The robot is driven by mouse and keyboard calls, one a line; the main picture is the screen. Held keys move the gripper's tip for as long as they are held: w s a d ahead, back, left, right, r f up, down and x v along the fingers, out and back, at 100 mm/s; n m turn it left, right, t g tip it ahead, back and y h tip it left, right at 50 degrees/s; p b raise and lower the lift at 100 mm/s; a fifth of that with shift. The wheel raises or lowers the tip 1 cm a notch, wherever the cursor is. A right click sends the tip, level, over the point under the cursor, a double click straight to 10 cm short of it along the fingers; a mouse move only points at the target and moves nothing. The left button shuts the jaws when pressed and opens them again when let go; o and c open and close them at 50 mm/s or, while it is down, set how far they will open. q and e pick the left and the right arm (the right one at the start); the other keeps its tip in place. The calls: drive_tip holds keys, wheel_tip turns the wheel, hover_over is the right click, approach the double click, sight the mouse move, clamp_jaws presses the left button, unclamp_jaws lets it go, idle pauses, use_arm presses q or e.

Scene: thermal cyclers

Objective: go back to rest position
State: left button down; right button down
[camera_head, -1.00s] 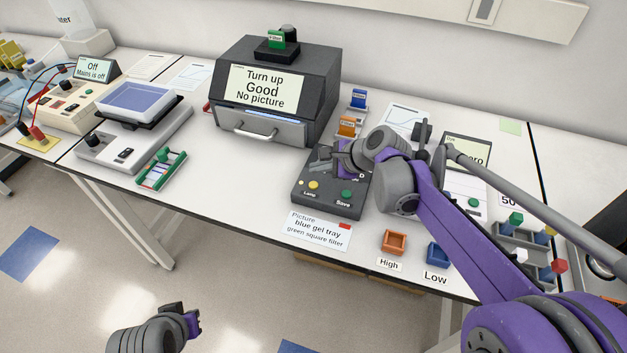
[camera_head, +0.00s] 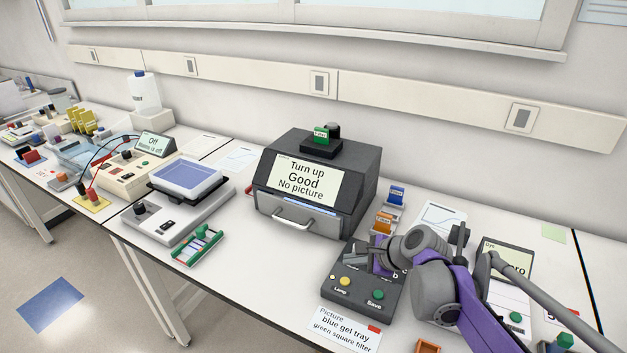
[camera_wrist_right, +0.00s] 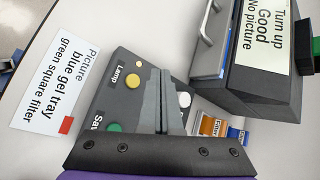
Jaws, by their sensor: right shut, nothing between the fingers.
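My right gripper (camera_head: 366,258) is over the dark control box (camera_head: 372,304) with the Lamp and Save buttons. It is shut and empty, and its closed fingers (camera_wrist_right: 162,100) also show in the right wrist view above the box. The fingers hide part of the box's top; I cannot tell whether they touch it. My left gripper is out of the head view.
The dark imager (camera_head: 318,185), its screen reading "Turn up Good No picture", stands behind the control box. Filter blocks (camera_head: 383,222) stand to its right. A picture card (camera_head: 348,330) lies in front. A scale-like device (camera_head: 180,190) and green rack (camera_head: 197,246) are left.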

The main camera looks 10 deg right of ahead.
drive_tip(key=s+d+f+n+h, duration=0.1)
drive_tip(key=s+f+n, duration=0.3)
drive_tip(key=s+n, duration=0.5)
drive_tip(key=s+d+f+n+g+h, duration=0.1)
drive_tip(key=s+f+n+h, duration=0.3)
drive_tip(key=s+n, duration=0.6)
drive_tip(key=s, duration=0.6)
drive_tip(key=shift+g+h, duration=0.3)
